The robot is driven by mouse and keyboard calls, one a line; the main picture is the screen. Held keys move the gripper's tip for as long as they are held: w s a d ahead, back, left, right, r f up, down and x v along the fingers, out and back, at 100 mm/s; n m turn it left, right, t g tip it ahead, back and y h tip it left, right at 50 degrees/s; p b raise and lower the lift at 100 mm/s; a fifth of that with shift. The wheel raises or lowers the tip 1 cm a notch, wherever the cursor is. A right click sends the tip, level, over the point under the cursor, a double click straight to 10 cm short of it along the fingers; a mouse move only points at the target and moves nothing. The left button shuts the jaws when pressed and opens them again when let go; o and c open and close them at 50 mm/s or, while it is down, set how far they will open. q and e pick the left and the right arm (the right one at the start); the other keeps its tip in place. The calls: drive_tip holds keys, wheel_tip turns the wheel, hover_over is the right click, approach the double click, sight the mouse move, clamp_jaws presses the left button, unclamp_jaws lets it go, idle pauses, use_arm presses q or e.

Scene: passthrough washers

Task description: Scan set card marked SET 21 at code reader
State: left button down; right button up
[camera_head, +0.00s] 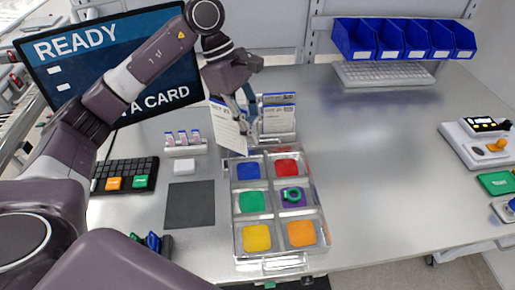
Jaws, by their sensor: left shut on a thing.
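My left gripper (242,112) is shut on a white set card (229,128). The card is tilted, at the left side of a clear card holder (276,137), and its print is too small to read. Other white cards (278,118) stand in the holder, partly behind the gripper. A dark screen (60,50) at the back left reads "READY" and "A CARD", with my left arm hiding part of it. A small white block (180,167) and a dark square pad (190,205) lie in front; I cannot tell which thing is the code reader. My right gripper is not in view.
A clear tray (267,245) with coloured compartments lies in front of the holder; a green ring sits in the purple one. A black keypad (125,175) is at left. Blue bins (390,40) stand at the back. Devices (485,140) lie at the right edge. The middle right is clear.

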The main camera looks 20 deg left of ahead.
use_arm(q)
drive_tip(key=w+a+f+n+t+b, duration=0.1)
drive_tip(key=w+a+f+n+b, duration=0.2)
drive_tip(key=w+a+f+b, duration=0.2)
drive_tip(key=shift+w+a+f+n+t, duration=0.3)
drive_tip(key=shift+w+a+f+n, duration=0.15)
drive_tip(key=shift+w+f, duration=0.85)
drive_tip(key=shift+s+f, duration=0.25)
drive_tip(key=shift+s, duration=0.05)
